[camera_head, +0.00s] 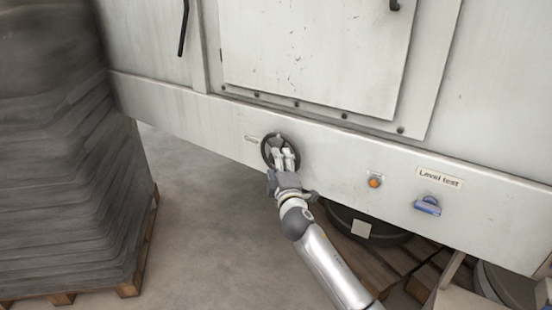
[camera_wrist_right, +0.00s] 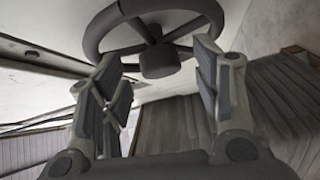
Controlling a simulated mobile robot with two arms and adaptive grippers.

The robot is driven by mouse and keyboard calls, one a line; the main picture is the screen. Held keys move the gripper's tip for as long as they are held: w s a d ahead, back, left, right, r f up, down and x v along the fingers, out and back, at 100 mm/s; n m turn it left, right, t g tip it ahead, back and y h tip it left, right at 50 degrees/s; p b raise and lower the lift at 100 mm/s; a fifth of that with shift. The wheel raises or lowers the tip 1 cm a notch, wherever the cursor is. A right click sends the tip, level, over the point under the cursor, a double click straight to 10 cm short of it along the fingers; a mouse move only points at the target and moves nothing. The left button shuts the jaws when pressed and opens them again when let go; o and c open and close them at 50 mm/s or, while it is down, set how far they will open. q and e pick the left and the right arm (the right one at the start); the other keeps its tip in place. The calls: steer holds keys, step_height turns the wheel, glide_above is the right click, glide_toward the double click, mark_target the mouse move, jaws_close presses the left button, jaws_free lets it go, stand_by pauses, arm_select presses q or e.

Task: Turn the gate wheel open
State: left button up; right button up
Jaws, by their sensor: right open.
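The gate wheel (camera_head: 267,150) is a dark spoked handwheel on the front panel of the pale machine, left of the middle in the head view. In the right wrist view the wheel (camera_wrist_right: 152,18) fills the top, with its hub and spokes showing. My right gripper (camera_head: 285,153) is at the wheel, its fingers in front of the wheel's right part. In the wrist view the right gripper (camera_wrist_right: 160,78) is open, its two fingers apart on either side of the hub. I cannot tell whether they touch the wheel. My left gripper is not in view.
The panel (camera_head: 330,158) also carries an orange button (camera_head: 375,182) and a blue handle (camera_head: 428,206) under a "Level test" label (camera_head: 439,177). A tall stack of grey bags (camera_head: 70,160) stands on a pallet at the left. Bare floor (camera_head: 205,220) lies between.

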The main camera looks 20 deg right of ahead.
steer(key=shift+w+d+r, duration=0.1)
steer(key=shift+w, duration=0.85)
steer(key=shift+w+d+r, duration=0.1)
steer(key=shift+w, duration=0.85)
steer(key=shift+f, duration=0.1)
jaws_close()
